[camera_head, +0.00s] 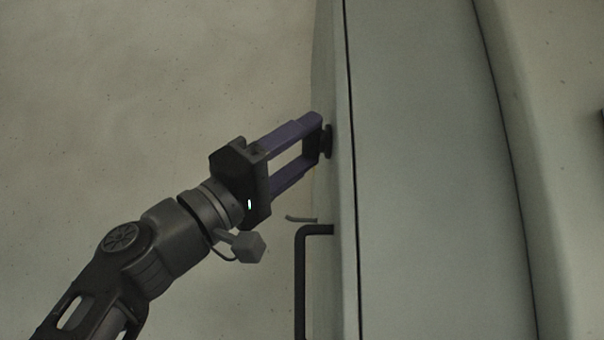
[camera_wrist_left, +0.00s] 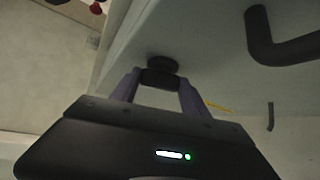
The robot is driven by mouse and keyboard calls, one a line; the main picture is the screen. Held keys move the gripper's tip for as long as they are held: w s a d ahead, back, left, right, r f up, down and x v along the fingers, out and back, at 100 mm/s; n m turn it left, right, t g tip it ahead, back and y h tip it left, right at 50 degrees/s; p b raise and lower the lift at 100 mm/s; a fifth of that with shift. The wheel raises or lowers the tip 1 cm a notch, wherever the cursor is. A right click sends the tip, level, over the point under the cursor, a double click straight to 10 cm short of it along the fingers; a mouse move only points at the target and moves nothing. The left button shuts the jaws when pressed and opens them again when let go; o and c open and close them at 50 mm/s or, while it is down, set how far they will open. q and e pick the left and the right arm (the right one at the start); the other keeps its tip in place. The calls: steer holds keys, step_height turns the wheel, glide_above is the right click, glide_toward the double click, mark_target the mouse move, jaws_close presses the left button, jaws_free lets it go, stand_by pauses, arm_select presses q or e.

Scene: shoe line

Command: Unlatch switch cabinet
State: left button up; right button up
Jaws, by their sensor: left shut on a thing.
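The switch cabinet (camera_head: 420,170) is a tall grey-green cabinet filling the right half of the head view. Its front face runs along the left side. A dark round latch knob (camera_head: 328,141) sits on that face; it also shows in the left wrist view (camera_wrist_left: 162,64). My left gripper (camera_head: 318,140) comes in from the left, its purple fingers reaching the knob. In the left wrist view the gripper (camera_wrist_left: 158,82) is shut on the knob's dark grip part, between its fingertips. My right gripper is not in either view.
A black bar handle (camera_head: 301,280) stands out from the cabinet face below the knob; it also shows at the upper right of the wrist view (camera_wrist_left: 268,45). A thin bent hook (camera_head: 300,219) is near its top. The floor (camera_head: 120,90) to the left is clear.

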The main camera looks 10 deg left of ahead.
arm_select(q)
steer(key=shift+w+d+f+m+g+h, duration=0.1)
steer(key=shift+m+g+h, duration=0.25)
steer(key=shift+m, duration=0.15)
steer(key=shift+w+f+m+g+h, duration=0.1)
steer(key=shift+m+g+h, duration=0.2)
steer(key=shift+m, duration=0.2)
steer(key=m+g+h, duration=0.2)
steer(key=m+g, duration=0.1)
steer(key=shift+r+m+p, duration=0.15)
steer(key=shift+m+p, duration=0.25)
steer(key=shift+w+m+g+h+p, duration=0.1)
steer(key=shift+m+g+h+p, duration=0.85)
steer(key=shift+m+g, duration=1.6)
steer(key=shift+m, duration=0.35)
steer(key=o, duration=1.4)
steer(key=shift+a, duration=0.2)
